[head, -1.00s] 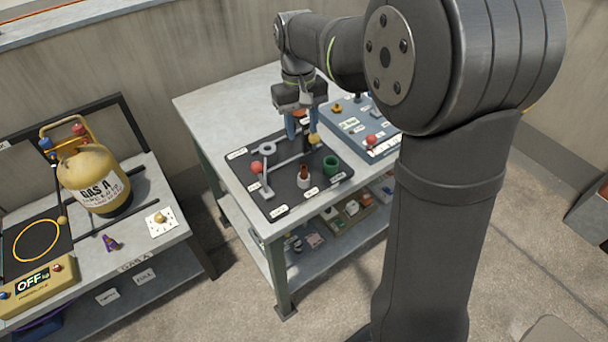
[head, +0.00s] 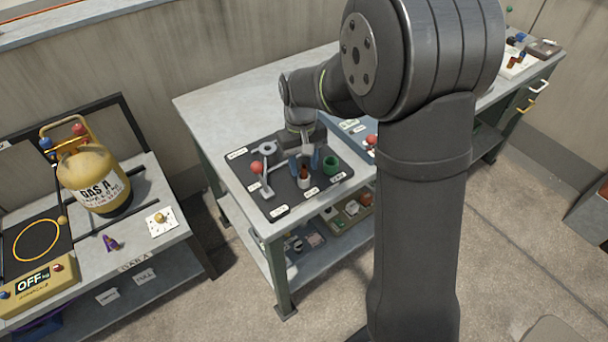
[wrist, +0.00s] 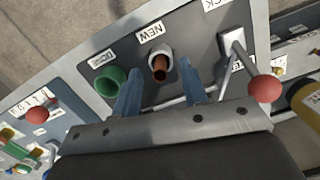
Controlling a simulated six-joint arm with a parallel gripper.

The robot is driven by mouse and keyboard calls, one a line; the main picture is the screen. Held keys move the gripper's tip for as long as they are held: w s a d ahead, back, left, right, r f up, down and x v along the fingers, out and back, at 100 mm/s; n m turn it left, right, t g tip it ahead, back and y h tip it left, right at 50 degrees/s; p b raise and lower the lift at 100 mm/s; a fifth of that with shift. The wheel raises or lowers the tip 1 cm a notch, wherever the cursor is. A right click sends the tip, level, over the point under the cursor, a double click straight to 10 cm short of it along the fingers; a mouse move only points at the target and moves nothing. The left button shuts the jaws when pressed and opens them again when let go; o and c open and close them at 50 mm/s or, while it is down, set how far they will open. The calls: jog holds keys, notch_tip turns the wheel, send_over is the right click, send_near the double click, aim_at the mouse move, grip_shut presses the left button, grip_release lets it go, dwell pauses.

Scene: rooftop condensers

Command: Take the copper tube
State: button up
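The copper tube (wrist: 158,67) stands in a pale round holder (wrist: 161,52) behind a label reading NEW in the wrist view. In the head view the copper tube (head: 304,173) and its holder (head: 304,184) are on the dark mat. My gripper (head: 304,163) is low over the mat at the tube, with one blue finger on either side. In the wrist view my gripper (wrist: 162,75) is open, and the tube shows between and just beyond its fingertips. I see no contact between fingers and tube.
A grey lever with a red ball (wrist: 264,88) is on the other side. A yellow GAS A cylinder (head: 92,180) stands on the separate left bench.

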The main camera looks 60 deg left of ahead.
grip_shut()
jog(key=shift+r, duration=0.15)
